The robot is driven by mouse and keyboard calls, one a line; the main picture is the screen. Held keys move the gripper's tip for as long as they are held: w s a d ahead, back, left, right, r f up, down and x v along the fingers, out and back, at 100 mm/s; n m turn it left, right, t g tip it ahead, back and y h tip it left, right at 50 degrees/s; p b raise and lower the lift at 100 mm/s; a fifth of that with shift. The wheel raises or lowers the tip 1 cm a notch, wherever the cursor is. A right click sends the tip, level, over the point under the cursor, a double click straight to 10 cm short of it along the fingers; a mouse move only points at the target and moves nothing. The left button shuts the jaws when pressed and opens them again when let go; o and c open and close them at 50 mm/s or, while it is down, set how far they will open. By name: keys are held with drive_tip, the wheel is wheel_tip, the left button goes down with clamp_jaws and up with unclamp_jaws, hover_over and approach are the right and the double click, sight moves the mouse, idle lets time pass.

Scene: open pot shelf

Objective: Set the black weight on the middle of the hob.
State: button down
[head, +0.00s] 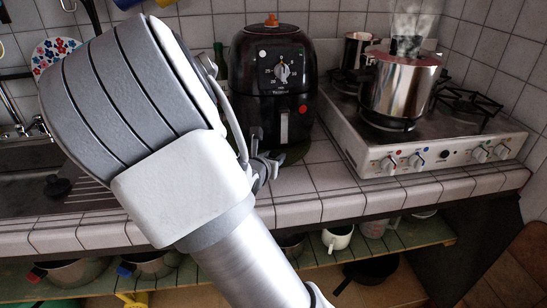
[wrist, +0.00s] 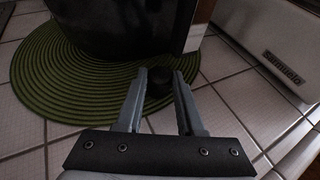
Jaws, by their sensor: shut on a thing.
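The black weight (wrist: 158,82) is a small dark block between my fingertips in the wrist view. My gripper (wrist: 160,76) is shut on it, over or at the edge of the green mat; I cannot tell whether the weight touches the mat. In the head view my gripper (head: 268,166) is partly hidden by my own arm, in front of the black air fryer, and I cannot make out the weight there. The white hob (head: 352,142) stands to the right of the gripper. Its side also shows at the upper right of the wrist view (wrist: 258,42).
A steaming steel pot (head: 398,85) stands on the hob, with a smaller pot (head: 356,50) behind it. The black air fryer (head: 272,80) stands on the green mat (wrist: 45,75), left of the hob. Tiled counter (head: 310,182) in front is clear.

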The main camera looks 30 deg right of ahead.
drive_tip(key=c, duration=0.5)
unclamp_jaws()
drive_tip(key=shift+f, duration=0.1)
